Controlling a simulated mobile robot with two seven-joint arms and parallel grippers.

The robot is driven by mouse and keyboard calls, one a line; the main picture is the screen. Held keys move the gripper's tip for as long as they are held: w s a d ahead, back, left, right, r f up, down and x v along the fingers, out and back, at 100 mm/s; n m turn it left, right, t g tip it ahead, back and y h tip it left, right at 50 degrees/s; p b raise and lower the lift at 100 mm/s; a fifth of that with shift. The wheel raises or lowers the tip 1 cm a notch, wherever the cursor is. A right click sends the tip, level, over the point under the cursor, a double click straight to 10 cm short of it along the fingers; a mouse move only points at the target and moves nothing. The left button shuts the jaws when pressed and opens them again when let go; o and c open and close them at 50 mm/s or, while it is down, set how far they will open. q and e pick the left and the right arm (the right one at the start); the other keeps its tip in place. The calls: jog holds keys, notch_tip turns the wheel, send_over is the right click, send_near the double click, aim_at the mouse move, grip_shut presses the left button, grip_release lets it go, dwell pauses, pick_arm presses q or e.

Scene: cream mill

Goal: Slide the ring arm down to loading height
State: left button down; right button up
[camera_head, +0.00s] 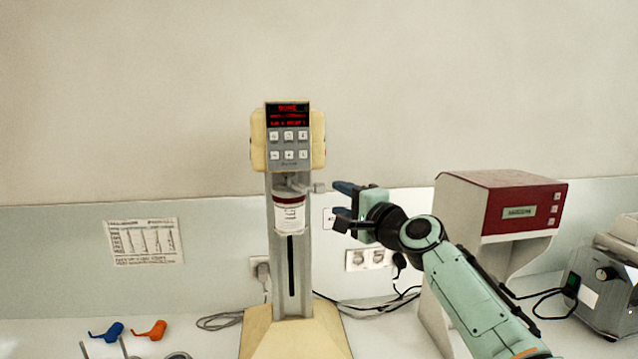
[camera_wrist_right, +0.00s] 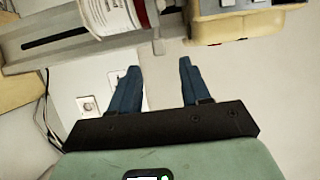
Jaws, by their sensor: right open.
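The cream mill (camera_head: 288,136) stands upright with a lit red display and buttons on its head. Its grey column (camera_head: 278,260) has a dark vertical slot. The ring arm (camera_head: 297,187) is high on the column, just below the head, with a small grip sticking out to the right; the grip also shows in the right wrist view (camera_wrist_right: 158,44). A white jar (camera_head: 289,217) with a dark red band hangs at the ring arm. My right gripper (camera_head: 338,200) is open and empty, just right of the grip and apart from it. My left gripper is out of view.
A red and white machine (camera_head: 505,205) stands at the right, behind my right arm. Another grey device (camera_head: 610,285) is at the far right. Blue (camera_head: 107,332) and orange (camera_head: 151,330) scoop-like items lie at the left. Cables run along the wall.

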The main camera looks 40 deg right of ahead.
aim_at(323, 189)
jog(key=w+p, duration=0.1)
jog(key=w, duration=0.4)
jog(key=w+d+p, duration=0.1)
jog(key=w, duration=0.2)
jog(key=shift+w+r+p, duration=0.15)
jog(key=shift+w+p, duration=0.1)
jog(key=shift+p, duration=0.1)
jog(key=shift+w, duration=0.55)
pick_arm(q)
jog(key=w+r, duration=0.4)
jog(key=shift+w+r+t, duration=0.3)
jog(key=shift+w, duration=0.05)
pick_arm(e)
jog(key=shift+f, duration=0.2)
jog(key=shift+s, duration=0.15)
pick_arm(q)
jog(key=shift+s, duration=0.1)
pick_arm(e)
grip_shut()
